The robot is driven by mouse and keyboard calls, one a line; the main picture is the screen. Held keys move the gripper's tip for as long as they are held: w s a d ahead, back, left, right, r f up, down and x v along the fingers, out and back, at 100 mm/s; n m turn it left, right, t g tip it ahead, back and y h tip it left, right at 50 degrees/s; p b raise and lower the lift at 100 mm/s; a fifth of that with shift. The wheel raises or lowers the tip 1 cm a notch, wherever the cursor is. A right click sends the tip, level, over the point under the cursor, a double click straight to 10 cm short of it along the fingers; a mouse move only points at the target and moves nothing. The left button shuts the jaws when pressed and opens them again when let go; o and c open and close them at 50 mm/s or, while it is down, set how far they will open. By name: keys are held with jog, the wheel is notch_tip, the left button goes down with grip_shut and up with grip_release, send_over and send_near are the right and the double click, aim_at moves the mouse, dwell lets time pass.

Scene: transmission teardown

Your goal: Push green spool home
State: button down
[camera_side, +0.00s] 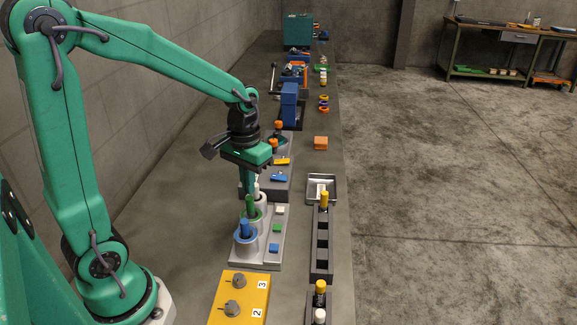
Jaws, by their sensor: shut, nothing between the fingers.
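The green spool (251,205) stands upright in the middle cup of the light grey fixture (269,237); its upper part stands above the cup's rim. A blue spool (244,229) stands in the front cup, and a white spool (257,190) shows at the back cup, partly hidden. My gripper (248,191) is shut and empty, pointing down at the top of the green spool. I cannot tell whether its fingertips touch the spool.
Small white, green and blue blocks (276,229) lie on the fixture's right side. A dark rack (321,245) with a yellow-topped piece stands to the right, and a yellow box with knobs (241,297) in front. A metal tray (329,184) lies behind the rack.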

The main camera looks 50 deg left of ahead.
jog(key=shift+f, duration=1.5)
dwell(0.5)
dwell(0.3)
notch_tip(320, 180, up, 9)
dwell(1.4)
dwell(0.3)
jog(key=m+t, duration=0.3)
jog(key=t, duration=0.3)
send_near(249, 197)
jog(key=s+d+r, duration=0.4)
jog(key=s+r, duration=0.1)
jog(key=r, duration=0.1)
jog(key=shift+s+d, duration=0.2)
jog(key=shift+d, duration=0.15)
